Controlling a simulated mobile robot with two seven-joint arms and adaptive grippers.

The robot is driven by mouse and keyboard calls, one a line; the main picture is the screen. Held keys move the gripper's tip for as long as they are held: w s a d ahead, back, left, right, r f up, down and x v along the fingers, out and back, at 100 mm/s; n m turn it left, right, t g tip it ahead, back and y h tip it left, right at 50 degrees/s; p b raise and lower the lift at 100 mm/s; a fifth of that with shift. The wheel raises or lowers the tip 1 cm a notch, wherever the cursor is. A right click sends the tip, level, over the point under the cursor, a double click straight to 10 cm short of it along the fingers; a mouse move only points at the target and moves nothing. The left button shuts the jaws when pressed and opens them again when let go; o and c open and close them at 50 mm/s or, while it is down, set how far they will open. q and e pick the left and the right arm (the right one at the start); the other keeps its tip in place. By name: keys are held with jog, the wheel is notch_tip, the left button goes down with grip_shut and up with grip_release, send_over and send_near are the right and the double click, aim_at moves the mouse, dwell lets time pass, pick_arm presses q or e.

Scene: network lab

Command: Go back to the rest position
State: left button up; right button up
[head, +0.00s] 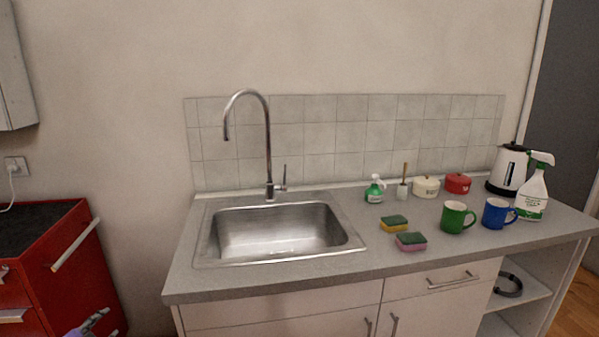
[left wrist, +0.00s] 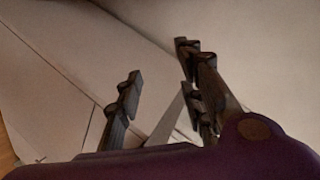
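My left gripper (head: 97,318) shows at the bottom left edge of the head view, low in front of the red cabinet and left of the counter. In the left wrist view its dark fingers (left wrist: 163,92) stand apart with nothing between them, so it is open and empty. Pale flat surfaces lie behind the fingers. My right gripper is in neither view.
The grey counter (head: 320,282) holds a steel sink (head: 280,232), sponges (head: 411,241), a green mug (head: 457,217), a blue mug (head: 496,213), a kettle (head: 508,168) and spray bottles (head: 533,193). A red cabinet (head: 65,262) stands left. Bare wall separates it from the counter.

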pick_arm(q)
jog(key=s+d+f+n+g+h, duration=0.1)
jog(key=s+d+f+g, duration=0.1)
jog(key=s+d+f, duration=0.9)
jog(key=s+d+f+n+g+h, duration=0.1)
jog(key=s+d+f+g, duration=0.1)
jog(key=s+d+f, duration=0.8)
jog(key=s+d+r+n+g+h, duration=0.1)
jog(key=s+d+n, duration=0.2)
jog(key=s+d, duration=0.5)
jog(key=s+d+r+n, duration=0.2)
jog(key=s+d, duration=0.4)
jog(key=s, duration=0.5)
jog(key=shift+t+h, duration=0.3)
jog(key=shift+w+d+r+p, duration=0.15)
jog(key=shift+w+r+p, duration=0.3)
jog(key=shift+r+p, duration=0.4)
jog(key=shift+w+d+r+p, duration=0.15)
jog(key=shift+w+r+p, duration=0.3)
jog(key=shift+r+p, duration=0.35)
jog(key=shift+w+d+r+p, duration=0.15)
jog(key=shift+w+r+p, duration=0.3)
jog(key=shift+r+p, duration=0.4)
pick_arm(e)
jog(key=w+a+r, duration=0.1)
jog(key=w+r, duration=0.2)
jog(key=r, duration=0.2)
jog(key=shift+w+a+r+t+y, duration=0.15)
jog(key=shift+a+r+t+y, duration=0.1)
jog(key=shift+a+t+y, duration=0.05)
